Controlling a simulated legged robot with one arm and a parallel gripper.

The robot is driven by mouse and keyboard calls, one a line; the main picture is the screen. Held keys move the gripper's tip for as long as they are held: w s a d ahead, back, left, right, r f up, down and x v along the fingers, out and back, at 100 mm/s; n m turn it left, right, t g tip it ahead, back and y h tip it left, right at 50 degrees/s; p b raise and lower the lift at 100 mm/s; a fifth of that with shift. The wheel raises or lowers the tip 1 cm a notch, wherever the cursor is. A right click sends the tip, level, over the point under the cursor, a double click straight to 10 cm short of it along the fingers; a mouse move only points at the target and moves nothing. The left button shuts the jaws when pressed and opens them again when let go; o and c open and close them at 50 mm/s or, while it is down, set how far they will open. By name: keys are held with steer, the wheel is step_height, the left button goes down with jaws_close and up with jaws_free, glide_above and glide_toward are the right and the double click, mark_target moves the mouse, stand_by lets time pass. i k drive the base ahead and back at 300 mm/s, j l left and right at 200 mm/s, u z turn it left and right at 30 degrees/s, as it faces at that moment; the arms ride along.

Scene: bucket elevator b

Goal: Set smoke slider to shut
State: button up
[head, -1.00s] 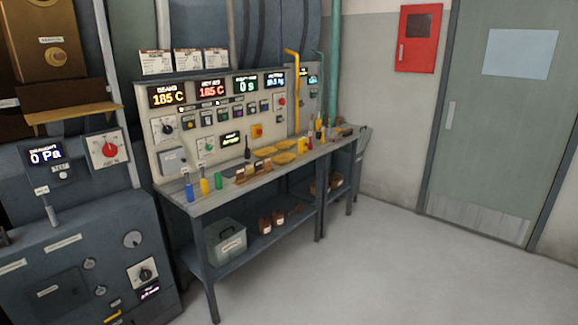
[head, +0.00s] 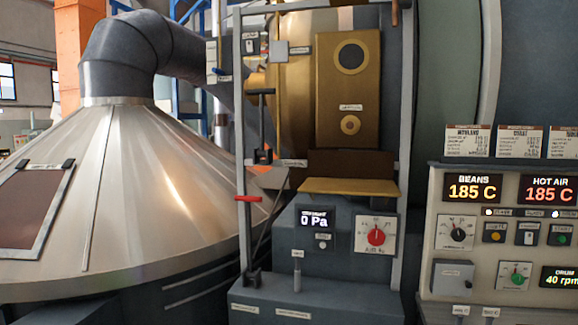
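I cannot read a label that names the smoke slider. Several handles show that could be part of it. A red handle (head: 249,198) sticks out sideways on the left upright of the frame. A black T-shaped handle (head: 261,93) stands above it, over a small dark block with a label beside it. A short grey lever (head: 297,272) with a small tag stands upright on the ledge below the "0 Pa" display (head: 316,219). My gripper is not in view.
A large metal cone (head: 150,190) with a grey duct fills the left. A brass-coloured front plate (head: 348,90) sits above a brass chute (head: 348,186). A red dial (head: 376,236) is beside the display. A control panel (head: 480,215) reading 185 C stands at the right.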

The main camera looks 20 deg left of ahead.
mark_target(218, 71)
steer(key=i+u, duration=0.85)
steer(key=i+l+u, duration=0.15)
steer(key=u, duration=0.3)
steer(key=i+l+u, duration=0.45)
steer(key=k+j, duration=0.05)
steer(key=j, duration=0.05)
